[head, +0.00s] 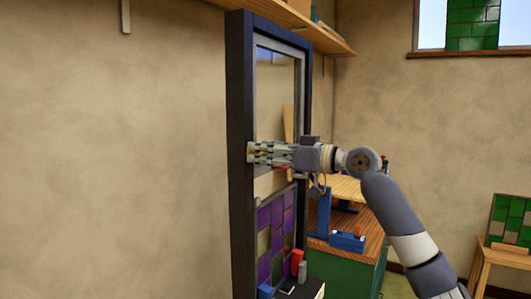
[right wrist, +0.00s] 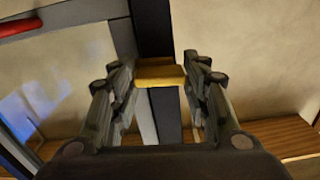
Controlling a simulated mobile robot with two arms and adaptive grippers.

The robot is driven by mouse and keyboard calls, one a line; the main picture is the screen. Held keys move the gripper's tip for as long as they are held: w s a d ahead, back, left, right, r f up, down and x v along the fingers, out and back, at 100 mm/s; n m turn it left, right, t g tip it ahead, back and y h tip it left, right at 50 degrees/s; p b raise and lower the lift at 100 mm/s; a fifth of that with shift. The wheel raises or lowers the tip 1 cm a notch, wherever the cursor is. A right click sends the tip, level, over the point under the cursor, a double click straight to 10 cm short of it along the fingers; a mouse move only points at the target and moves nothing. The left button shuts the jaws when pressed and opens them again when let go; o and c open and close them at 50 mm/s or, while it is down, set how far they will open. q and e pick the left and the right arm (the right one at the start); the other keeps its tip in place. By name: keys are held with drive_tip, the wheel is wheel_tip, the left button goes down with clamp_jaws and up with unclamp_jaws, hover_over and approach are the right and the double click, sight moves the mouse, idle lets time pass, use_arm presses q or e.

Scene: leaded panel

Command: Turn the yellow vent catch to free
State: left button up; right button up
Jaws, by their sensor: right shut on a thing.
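The yellow vent catch (right wrist: 160,73) shows in the right wrist view as a short bar lying across between my fingertips, in front of the dark frame post. My right gripper (right wrist: 158,80) is shut on it, with one finger at each end. In the head view my right gripper (head: 258,153) reaches in from the right to the left post of the dark panel frame (head: 240,100) and hides most of the catch. I cannot tell whether the catch is at free. My left gripper is not in view.
Purple leaded panes (head: 270,225) fill the lower frame; the upper opening has a grey inner frame. A red bar (right wrist: 20,27) lies near the gripper. A wooden shelf (head: 300,28) hangs above. Behind stands a workbench (head: 365,240) with blue tools.

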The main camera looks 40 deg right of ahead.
drive_tip(key=shift+m+p, duration=1.55)
drive_tip(key=shift+m, duration=7.05)
drive_tip(key=o, duration=1.1)
drive_tip(key=shift+c, duration=0.2)
drive_tip(key=v, duration=1.2)
